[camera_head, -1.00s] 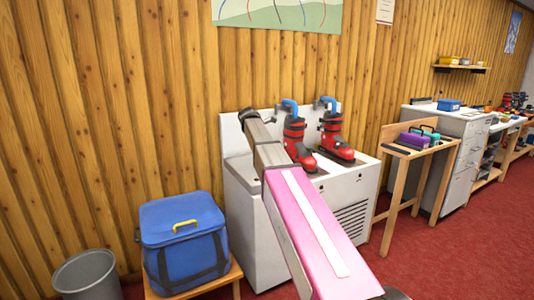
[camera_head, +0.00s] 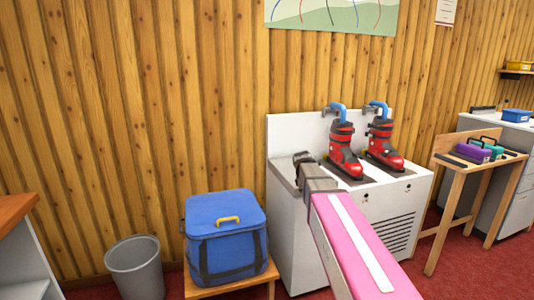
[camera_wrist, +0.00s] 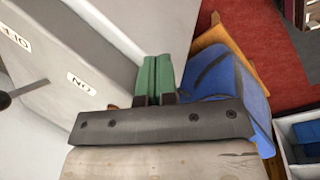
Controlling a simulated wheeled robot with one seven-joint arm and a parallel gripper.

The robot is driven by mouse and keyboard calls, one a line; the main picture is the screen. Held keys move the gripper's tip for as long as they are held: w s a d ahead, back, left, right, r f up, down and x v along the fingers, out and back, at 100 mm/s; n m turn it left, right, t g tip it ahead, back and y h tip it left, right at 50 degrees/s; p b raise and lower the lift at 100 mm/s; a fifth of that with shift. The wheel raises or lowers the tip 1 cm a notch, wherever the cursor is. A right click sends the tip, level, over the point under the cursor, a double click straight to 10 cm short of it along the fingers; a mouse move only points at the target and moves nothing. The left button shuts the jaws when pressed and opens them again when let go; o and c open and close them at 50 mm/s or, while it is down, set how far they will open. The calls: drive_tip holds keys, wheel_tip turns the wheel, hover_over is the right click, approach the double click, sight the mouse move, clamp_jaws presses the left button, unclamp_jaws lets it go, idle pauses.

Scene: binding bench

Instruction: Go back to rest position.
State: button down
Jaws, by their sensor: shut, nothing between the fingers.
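My arm, with its pink link (camera_head: 360,250), reaches forward to the left end of the white boot dryer (camera_head: 350,235). In the wrist view my gripper (camera_wrist: 153,75) shows as two green fingers that lie together, with nothing between them. It points past the dryer's white side, with a blue bag (camera_wrist: 225,90) beyond to the right. In the head view the fingers cannot be made out at the arm's far end. Two red boots (camera_head: 344,150) (camera_head: 383,145) stand on the dryer, just right of my arm, under blue hoses.
The blue bag (camera_head: 225,230) sits on a low wooden stand (camera_head: 262,279) left of the dryer. A grey bin (camera_head: 136,268) and a counter (camera_head: 18,215) are farther left. A wooden stand (camera_head: 458,185) holding a purple case (camera_head: 472,152) is at the right.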

drive_tip(key=s+f+m+g+y, duration=0.1)
drive_tip(key=s+f+m, duration=0.5)
drive_tip(key=s+f, duration=0.3)
drive_tip(key=s+f+m+g+y, duration=0.1)
drive_tip(key=s+f+m, duration=0.6)
drive_tip(key=s, duration=0.7)
drive_tip(key=shift+f+m+y, duration=0.3)
drive_tip(key=shift+f+y, duration=0.2)
drive_tip(key=shift+f, duration=0.4)
drive_tip(key=shift+a, duration=0.1)
